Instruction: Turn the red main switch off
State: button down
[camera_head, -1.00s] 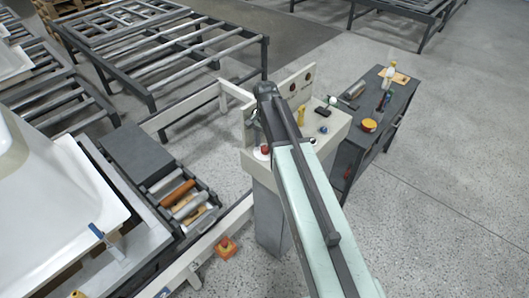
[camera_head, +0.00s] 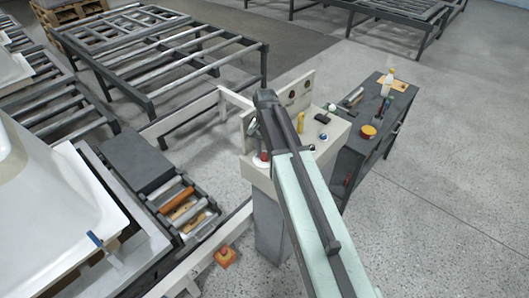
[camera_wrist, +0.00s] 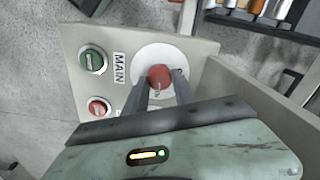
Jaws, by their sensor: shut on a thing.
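The red main switch knob (camera_wrist: 160,76) sits on a round white plate (camera_wrist: 180,57) beside a MAIN label (camera_wrist: 119,68) in the wrist view. A small pale mark shows on the knob's near side; I cannot read its setting. My gripper (camera_wrist: 161,82) has one finger on each side of the knob and is shut on it. In the head view the red knob (camera_head: 263,156) shows at the console's left front corner, beside my arm. My fingertips are hard to make out there.
A green button (camera_wrist: 93,60) and a red button (camera_wrist: 98,107) lie left of the switch. The console (camera_head: 258,178) has an upright back panel.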

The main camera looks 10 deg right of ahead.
jog(key=n, duration=0.8)
jog(key=shift+a, duration=0.1)
jog(key=n, duration=0.4)
jog(key=shift+a+n, duration=0.1)
jog(key=shift+n, duration=2)
jog(key=c, duration=1)
grip_release()
